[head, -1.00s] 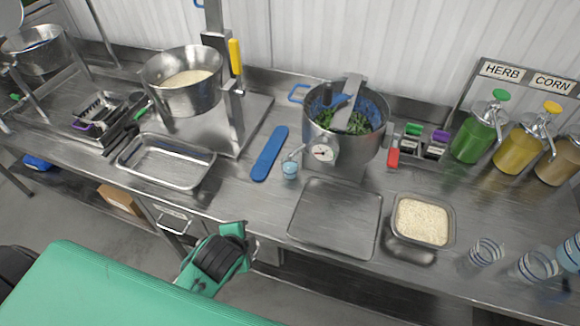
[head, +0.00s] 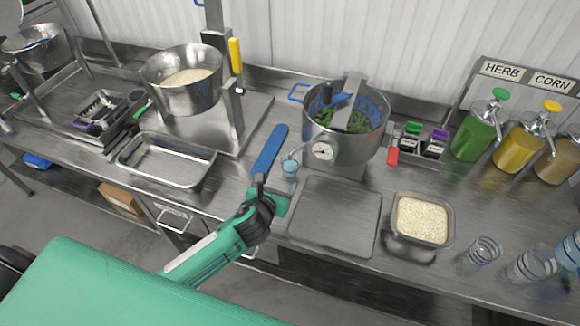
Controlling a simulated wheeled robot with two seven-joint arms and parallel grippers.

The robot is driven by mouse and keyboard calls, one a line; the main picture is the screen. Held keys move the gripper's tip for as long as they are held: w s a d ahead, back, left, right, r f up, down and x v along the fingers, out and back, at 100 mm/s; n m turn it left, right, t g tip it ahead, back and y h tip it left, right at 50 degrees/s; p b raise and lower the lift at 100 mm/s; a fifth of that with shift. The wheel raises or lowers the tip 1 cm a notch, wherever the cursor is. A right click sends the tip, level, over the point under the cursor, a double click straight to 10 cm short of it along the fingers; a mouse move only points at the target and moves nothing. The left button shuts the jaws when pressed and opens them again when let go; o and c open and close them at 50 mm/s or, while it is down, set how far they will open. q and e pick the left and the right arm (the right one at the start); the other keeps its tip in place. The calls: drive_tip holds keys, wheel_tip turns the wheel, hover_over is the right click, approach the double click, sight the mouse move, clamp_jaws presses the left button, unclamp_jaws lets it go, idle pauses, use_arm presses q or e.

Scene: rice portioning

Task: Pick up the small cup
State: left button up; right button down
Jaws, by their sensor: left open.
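A small light-blue cup (head: 290,170) with a thin metal handle stands on the steel counter, just in front of the large pot with the dial. My left gripper (head: 271,191) is open and empty at the counter's front edge. It is just in front of the cup and a little to its left, apart from it. My right gripper is not in view.
A blue flat utensil (head: 269,153) lies left of the cup. The pot (head: 345,135) holds greens. A flat steel tray (head: 335,215), a container of rice (head: 422,220) and clear cups (head: 483,252) are to the right. An empty steel pan (head: 167,162) is to the left.

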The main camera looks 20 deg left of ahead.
sight(287, 170)
use_arm(q)
drive_tip(key=p+x, duration=0.1)
drive_tip(key=x, duration=0.6)
drive_tip(key=shift+w+f, duration=0.15)
drive_tip(key=shift+w, duration=0.1)
drive_tip(key=shift+w+p, duration=0.5)
drive_tip(key=p+x, duration=0.1)
drive_tip(key=x, duration=0.2)
drive_tip(key=shift+f, duration=0.1)
drive_tip(key=shift+w+f, duration=0.35)
drive_tip(key=shift+w, duration=0.2)
drive_tip(key=c, duration=1.1)
drive_tip(key=shift+r, duration=0.25)
